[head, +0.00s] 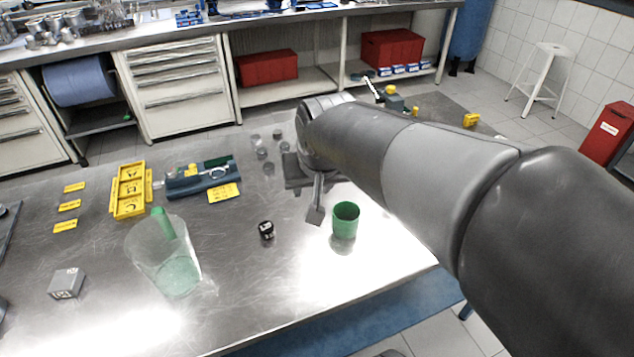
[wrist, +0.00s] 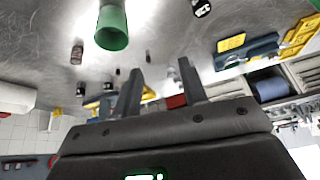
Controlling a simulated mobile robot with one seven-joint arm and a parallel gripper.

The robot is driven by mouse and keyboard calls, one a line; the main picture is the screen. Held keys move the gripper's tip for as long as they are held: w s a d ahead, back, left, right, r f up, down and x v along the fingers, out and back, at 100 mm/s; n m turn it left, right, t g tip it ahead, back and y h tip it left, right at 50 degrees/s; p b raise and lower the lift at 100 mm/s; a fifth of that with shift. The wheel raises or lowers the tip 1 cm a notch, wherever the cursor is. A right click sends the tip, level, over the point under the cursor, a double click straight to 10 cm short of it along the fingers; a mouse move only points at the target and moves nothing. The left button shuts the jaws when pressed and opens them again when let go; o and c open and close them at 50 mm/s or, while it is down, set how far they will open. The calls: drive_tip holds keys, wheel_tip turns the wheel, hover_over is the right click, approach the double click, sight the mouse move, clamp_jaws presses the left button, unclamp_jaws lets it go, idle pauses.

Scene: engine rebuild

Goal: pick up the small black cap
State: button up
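A small black cap-like piece (head: 266,230) with white marks sits on the steel table, left of the green cup. What looks like the same piece is cut by the top edge of the wrist view (wrist: 201,8), right of the cup. My gripper (wrist: 161,66) is open, its two fingers apart with nothing held between them. In the head view my gripper (head: 315,211) is partly hidden by my arm, with a finger pointing down. It is above the table, right of the black piece and apart from it.
The green cup (head: 345,222) stands close to my gripper's right. A clear beaker (head: 165,258) with green contents stands left. A yellow tray (head: 128,192), a blue-grey holder (head: 202,180) and several small grey cylinders lie further back. The table front of the black piece is clear.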

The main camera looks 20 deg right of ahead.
drive_tip(key=w+d+f+m, duration=0.1)
drive_tip(key=w+d+f, duration=0.1)
drive_tip(key=w+f, duration=0.2)
drive_tip(key=w+d+f+m+h, duration=0.1)
drive_tip(key=w+d+f, duration=0.2)
drive_tip(key=w, duration=0.3)
drive_tip(key=w+d+f+g, duration=0.1)
drive_tip(key=w+d+f, duration=0.1)
drive_tip(key=w+f, duration=0.3)
drive_tip(key=shift+w+d+f+m, duration=0.35)
drive_tip(key=shift+w+f+m, duration=0.05)
drive_tip(key=shift+f, duration=0.1)
drive_tip(key=shift+w+d+x, duration=0.2)
drive_tip(key=shift+x, duration=1.2)
drive_tip(key=shift+w+d+x, duration=0.15)
drive_tip(key=shift+d+x, duration=0.05)
drive_tip(key=shift+x, duration=1.2)
drive_tip(key=shift+r, duration=0.2)
drive_tip(key=shift+c, duration=0.5)
clamp_jaws()
